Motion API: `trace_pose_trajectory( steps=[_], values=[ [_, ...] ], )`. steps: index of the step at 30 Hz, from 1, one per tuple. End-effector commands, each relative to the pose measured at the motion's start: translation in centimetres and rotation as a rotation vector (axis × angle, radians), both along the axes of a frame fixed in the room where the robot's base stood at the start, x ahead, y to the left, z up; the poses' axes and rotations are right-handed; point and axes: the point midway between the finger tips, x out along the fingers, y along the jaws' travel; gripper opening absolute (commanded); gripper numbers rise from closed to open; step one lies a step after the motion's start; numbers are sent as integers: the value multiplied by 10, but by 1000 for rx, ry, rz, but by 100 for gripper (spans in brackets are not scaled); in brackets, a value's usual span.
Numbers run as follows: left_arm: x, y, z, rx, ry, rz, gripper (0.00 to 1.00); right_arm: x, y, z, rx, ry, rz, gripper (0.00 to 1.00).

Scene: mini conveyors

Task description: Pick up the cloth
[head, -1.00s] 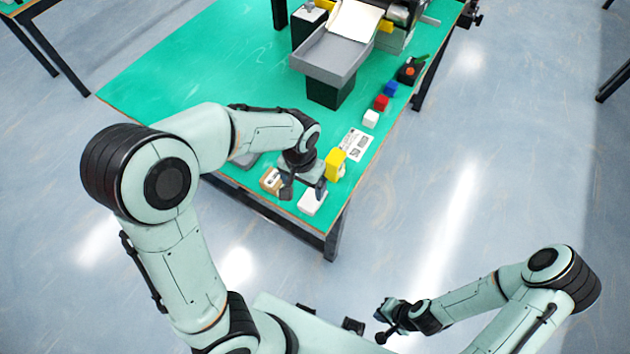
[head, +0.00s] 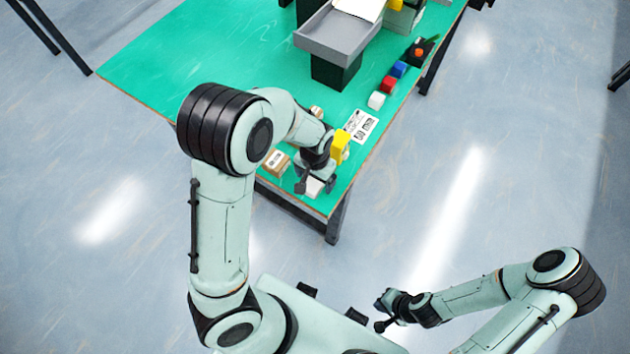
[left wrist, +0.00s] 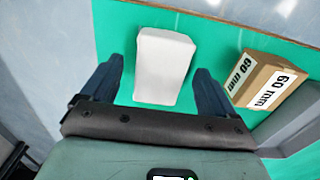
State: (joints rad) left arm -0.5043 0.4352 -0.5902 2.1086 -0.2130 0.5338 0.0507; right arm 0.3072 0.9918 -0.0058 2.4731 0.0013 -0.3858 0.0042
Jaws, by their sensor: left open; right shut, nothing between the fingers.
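The cloth looks like a thick white folded pad (left wrist: 164,66) lying on the green table top near its front corner. In the head view it is a small white patch (head: 315,189), partly hidden by my left gripper (head: 315,181). In the left wrist view my left gripper (left wrist: 158,72) is open, with one finger on each side of the cloth. Whether the fingers are down at its height I cannot tell. My right gripper (head: 383,311) is shut and empty, away from the table at the lower right.
A cardboard box marked 60 mm (left wrist: 265,84) lies close to the right finger in the wrist view. A yellow block (head: 340,146), a printed sheet (head: 361,125), white (head: 376,100), red (head: 388,83) and blue (head: 400,69) cubes line the table's right side. A grey tray (head: 338,40) stands behind.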

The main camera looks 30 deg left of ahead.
Motion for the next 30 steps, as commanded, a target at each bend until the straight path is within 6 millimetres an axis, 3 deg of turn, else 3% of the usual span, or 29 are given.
trace_pose_trajectory(
  steps=[3, 10, 15, 25, 30],
  values=[
    [-1, 0, -10, 0, 2, 2, 88, -2, 0, -2, 0, 2, 0, 0],
    [0, 0, -10, -1, 0, 1, 88, -1, 0, -2, 0, 1, 0, 0],
    [0, 0, -10, -1, 0, 1, 33, -1, 0, -2, 0, 1, 0, 0],
    [0, 0, -8, -1, 0, 1, 32, -1, 0, -1, 0, 1, 0, 0],
    [1, -1, 4, -1, -4, -2, 32, 1, 0, 1, 0, -1, 0, 0]
  ],
)
